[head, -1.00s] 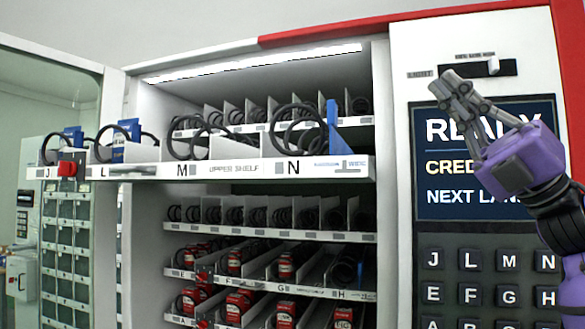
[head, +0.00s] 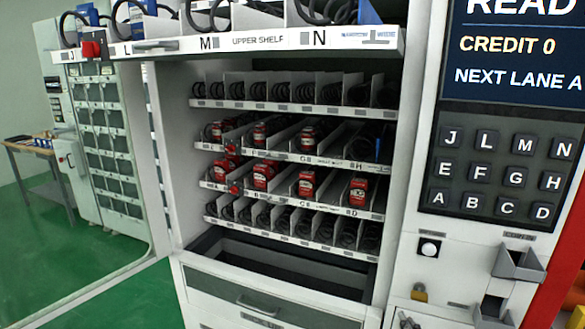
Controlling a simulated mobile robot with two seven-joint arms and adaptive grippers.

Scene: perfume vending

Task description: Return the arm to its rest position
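Neither of my arms shows clearly in the head view now. A small grey shape (head: 405,319) sits at the bottom edge below the brass padlock; I cannot tell whether it is a gripper tip or part of the machine. The vending machine stands open in front, with its pulled-out upper shelf (head: 253,40) across the top. Red boxes (head: 264,174) stand in several lanes of the lower shelves.
The open glass door (head: 139,120) is at the left. The control panel at right has a keypad (head: 498,175), a screen (head: 515,50) and a padlock (head: 419,292). A black bin (head: 285,258) lies below the shelves. The green floor (head: 60,262) is clear at left.

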